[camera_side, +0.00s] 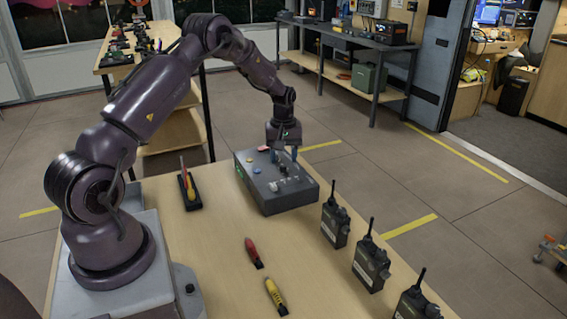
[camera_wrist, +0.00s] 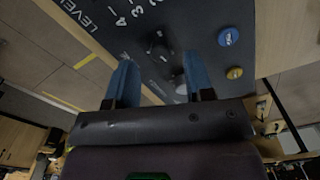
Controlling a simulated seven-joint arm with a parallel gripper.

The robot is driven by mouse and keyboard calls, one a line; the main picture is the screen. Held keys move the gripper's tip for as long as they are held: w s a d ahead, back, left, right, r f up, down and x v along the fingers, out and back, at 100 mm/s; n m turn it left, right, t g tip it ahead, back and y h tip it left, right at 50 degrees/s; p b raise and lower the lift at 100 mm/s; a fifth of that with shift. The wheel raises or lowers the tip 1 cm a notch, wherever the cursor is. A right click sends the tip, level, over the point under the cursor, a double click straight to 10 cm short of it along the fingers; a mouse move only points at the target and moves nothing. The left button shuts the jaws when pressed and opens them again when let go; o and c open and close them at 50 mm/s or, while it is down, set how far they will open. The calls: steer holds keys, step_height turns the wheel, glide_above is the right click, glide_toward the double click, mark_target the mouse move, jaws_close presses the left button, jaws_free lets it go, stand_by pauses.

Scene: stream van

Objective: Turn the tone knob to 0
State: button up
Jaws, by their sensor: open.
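A dark grey control box (camera_side: 275,195) sits on the far part of the wooden table in the side view. Its top carries small knobs and coloured buttons. In the wrist view its panel (camera_wrist: 195,15) shows the word LEVEL, a row of numbers and a dark round knob (camera_wrist: 158,44). I cannot read a tone label, so I cannot tell which knob is the tone knob. My gripper (camera_wrist: 158,58) is open, its two blue fingers apart over the panel, with the dark knob showing between and just beyond the tips. In the side view my gripper (camera_side: 284,152) points down at the box's far side.
A blue button (camera_wrist: 228,37) and a yellow button (camera_wrist: 235,73) are right of the fingers. Several radios with antennas, one here (camera_side: 335,222), stand along the table's right edge. A red tool (camera_side: 253,252), a yellow tool (camera_side: 275,296) and a dark tool holder (camera_side: 188,190) are on the table.

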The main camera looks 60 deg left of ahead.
mark_target(283, 168)
steer(key=shift+f, duration=1.3)
jaws_close()
